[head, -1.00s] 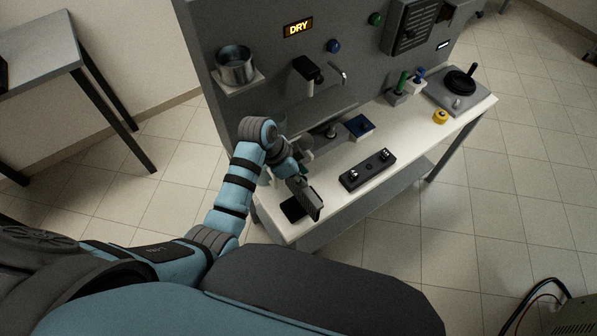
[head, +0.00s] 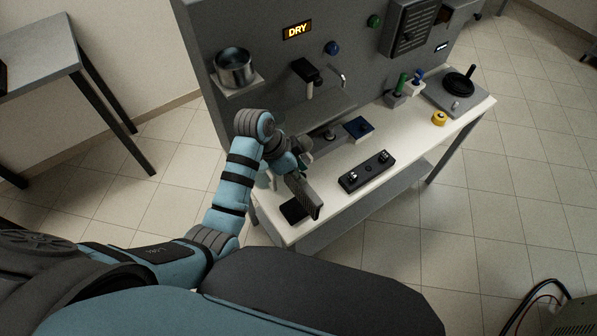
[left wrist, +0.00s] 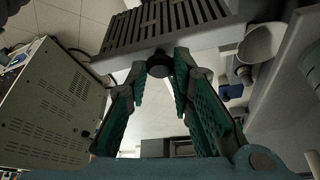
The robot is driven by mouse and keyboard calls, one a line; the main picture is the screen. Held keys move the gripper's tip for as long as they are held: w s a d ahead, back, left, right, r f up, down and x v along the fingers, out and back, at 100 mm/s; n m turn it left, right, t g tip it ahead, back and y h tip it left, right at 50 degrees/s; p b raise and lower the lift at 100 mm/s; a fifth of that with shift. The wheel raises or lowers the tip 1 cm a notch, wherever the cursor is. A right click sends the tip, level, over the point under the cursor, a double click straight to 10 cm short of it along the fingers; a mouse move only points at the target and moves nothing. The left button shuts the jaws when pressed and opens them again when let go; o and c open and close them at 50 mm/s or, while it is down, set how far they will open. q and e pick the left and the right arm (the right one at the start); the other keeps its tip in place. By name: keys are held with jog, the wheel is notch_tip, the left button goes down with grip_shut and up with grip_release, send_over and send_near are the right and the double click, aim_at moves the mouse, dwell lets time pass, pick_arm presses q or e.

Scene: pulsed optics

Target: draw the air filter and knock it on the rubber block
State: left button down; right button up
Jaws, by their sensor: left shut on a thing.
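The air filter (head: 307,196) is a flat grey slatted panel with a dark knob. My left gripper (head: 289,174) holds it over the near left end of the white bench. In the left wrist view, the slats of the filter (left wrist: 165,25) fill the top, and the fingers (left wrist: 160,72) of my left gripper close around the knob. The black rubber block (head: 292,211) lies on the bench just left of and below the filter, partly hidden by it. I cannot tell whether the two touch. My right gripper is not in view.
A black fixture (head: 366,171) lies right of the filter on the white bench (head: 330,205). A blue box (head: 358,127) stands behind it. A metal pot (head: 234,68) sits on a wall shelf. A yellow item (head: 439,118) and a hotplate are farther right.

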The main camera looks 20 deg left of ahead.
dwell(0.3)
pick_arm(q)
notch_tip(320, 180, down, 5)
jog(key=shift+r+b, duration=0.2)
jog(key=shift+b, duration=1)
jog(key=r+p, duration=0.1)
jog(key=r, duration=0.1)
jog(key=r+p, duration=0.1)
jog(key=p, duration=0.1)
jog(key=shift+s+d+r+p, duration=0.1)
jog(key=shift+s+r+p, duration=0.1)
jog(key=shift+r+p, duration=0.15)
jog(key=shift+w+r+b, duration=0.15)
jog(key=shift+r+b, duration=0.3)
jog(key=shift+b, duration=0.1)
jog(key=shift+w, duration=0.1)
jog(key=shift+f, duration=0.2)
jog(key=shift+r, duration=0.1)
